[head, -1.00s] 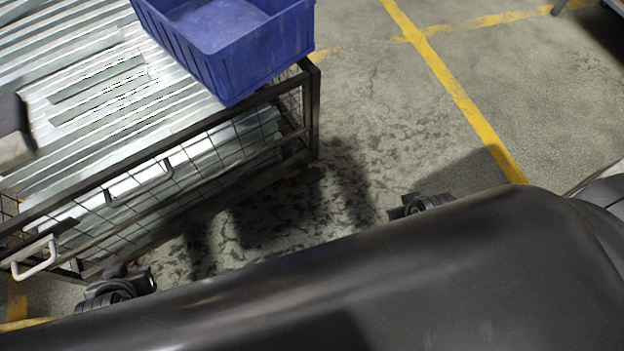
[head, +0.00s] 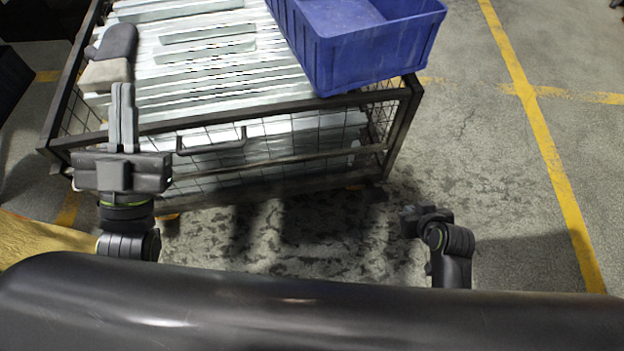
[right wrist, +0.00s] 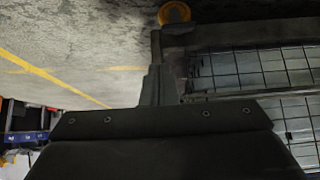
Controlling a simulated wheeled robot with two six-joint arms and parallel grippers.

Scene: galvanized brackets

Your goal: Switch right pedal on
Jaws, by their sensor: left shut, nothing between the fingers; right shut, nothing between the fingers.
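The mesh cart (head: 300,170) stands ahead of me. A small orange part (head: 355,187) shows under its lower front edge toward the right, and another (head: 168,217) toward the left. In the right wrist view a round orange wheel-like part (right wrist: 174,12) is beside the cart's frame; I cannot make out a pedal or its position. My right gripper (head: 408,215) is low, apart from the cart's right front corner; its shut fingers also show in the right wrist view (right wrist: 156,55). My left gripper (head: 123,92) is shut and empty, in front of the cart's left top edge.
A blue bin (head: 365,50) stands on the metal brackets (head: 205,65) at the cart's top right. A grey and beige glove (head: 112,55) lies at the left. A handle (head: 210,143) is on the front. Floor with yellow lines (head: 540,130) is free at right.

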